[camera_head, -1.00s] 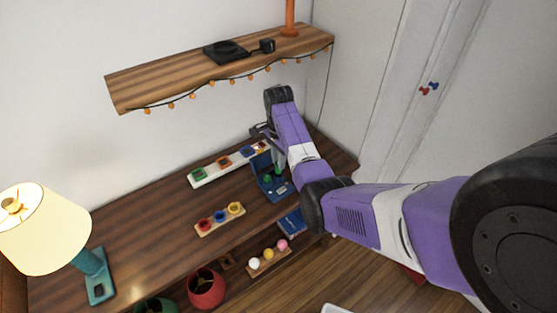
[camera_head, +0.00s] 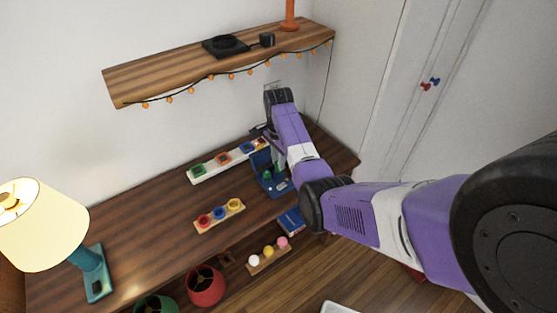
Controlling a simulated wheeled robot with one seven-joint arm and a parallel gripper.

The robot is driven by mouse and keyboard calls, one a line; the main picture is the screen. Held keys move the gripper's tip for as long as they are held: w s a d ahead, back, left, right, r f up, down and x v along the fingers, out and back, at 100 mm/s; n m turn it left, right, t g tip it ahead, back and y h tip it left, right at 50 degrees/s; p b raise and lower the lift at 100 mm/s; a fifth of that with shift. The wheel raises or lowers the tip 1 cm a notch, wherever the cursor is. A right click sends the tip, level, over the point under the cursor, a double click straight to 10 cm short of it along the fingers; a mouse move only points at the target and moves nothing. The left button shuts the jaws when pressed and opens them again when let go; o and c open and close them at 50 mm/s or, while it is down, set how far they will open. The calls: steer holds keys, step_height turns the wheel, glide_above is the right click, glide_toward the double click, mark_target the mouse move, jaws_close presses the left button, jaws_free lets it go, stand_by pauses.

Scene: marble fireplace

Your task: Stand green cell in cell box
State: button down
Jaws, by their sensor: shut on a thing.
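The cell box (camera_head: 277,188) is a dark blue box with a raised back, standing on the wooden desk beside the end of my arm. A small green cell (camera_head: 267,176) shows at the box, low in front of its back panel. I cannot tell whether it is seated or upright. My gripper (camera_head: 262,131) is small and dark, and mostly hidden behind my purple arm, above and behind the box. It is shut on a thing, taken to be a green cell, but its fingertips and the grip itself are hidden.
A white strip with coloured square holders (camera_head: 199,172) lies along the wall. A wooden rack with red, blue and yellow cups (camera_head: 220,215) is in front. A blue book (camera_head: 291,220) lies near the desk edge. A lamp (camera_head: 93,270) stands left; a shelf (camera_head: 170,78) hangs above.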

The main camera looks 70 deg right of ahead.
steer(key=shift+f+b, duration=0.45)
steer(key=shift+f, duration=0.35)
steer(key=c, duration=1.1)
jaws_free()
steer(key=shift+r, duration=0.1)
steer(key=shift+c, duration=0.2)
steer(key=shift+r+b, duration=0.4)
steer(key=shift+r, duration=3.5)
